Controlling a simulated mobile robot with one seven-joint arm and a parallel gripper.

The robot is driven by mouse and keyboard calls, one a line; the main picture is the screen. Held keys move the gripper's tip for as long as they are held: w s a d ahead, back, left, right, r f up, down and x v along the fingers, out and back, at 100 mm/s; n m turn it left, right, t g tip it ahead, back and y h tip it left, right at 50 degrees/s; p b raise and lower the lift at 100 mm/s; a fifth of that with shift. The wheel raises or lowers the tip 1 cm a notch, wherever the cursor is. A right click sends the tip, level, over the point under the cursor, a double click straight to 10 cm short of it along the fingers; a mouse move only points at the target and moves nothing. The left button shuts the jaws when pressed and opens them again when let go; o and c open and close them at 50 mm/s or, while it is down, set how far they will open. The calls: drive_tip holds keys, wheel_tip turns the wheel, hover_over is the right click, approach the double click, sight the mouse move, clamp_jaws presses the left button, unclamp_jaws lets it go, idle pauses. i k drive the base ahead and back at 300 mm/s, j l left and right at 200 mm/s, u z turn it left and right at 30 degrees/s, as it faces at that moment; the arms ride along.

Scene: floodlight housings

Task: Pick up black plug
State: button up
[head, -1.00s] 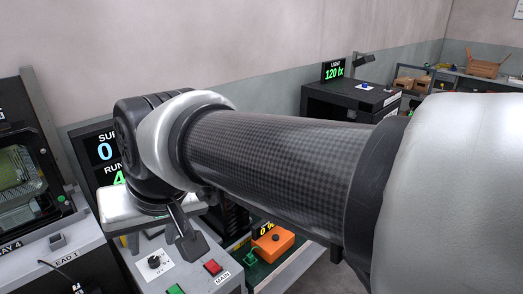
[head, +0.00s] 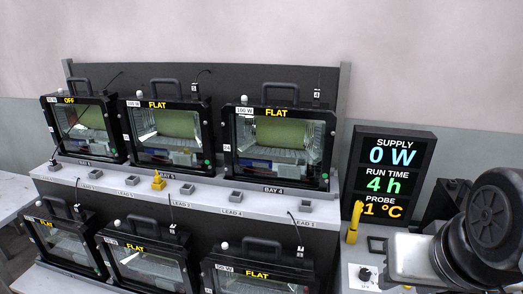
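I cannot single out a black plug for certain. A dark plug-like piece (head: 55,165) sits at the far left of the upper shelf, below the housing marked OFF (head: 85,128), with a thin black lead rising from it. My arm's end is at the lower right, beside the control box and well away from the shelf. My gripper (head: 388,275) shows only in part there, and its fingers are too unclear to tell open from shut.
Floodlight housings stand in two rows, several marked FLAT (head: 276,113). Grey lead sockets (head: 236,196) line the upper shelf (head: 210,202). A display (head: 390,180) reads 0 W and 4 h. A yellow-handled tool (head: 354,222) stands before it, near a knob panel (head: 364,275).

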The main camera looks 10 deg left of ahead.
sight(78, 208)
drive_tip(key=k, duration=0.45)
drive_tip(key=u, duration=0.4)
drive_tip(key=k+j+u, duration=0.1)
drive_tip(key=u, duration=0.3)
drive_tip(key=k+u, duration=0.1)
drive_tip(key=u, duration=0.3)
drive_tip(key=i+j+u, duration=0.3)
drive_tip(key=i+j, duration=0.6)
drive_tip(key=i, duration=0.5)
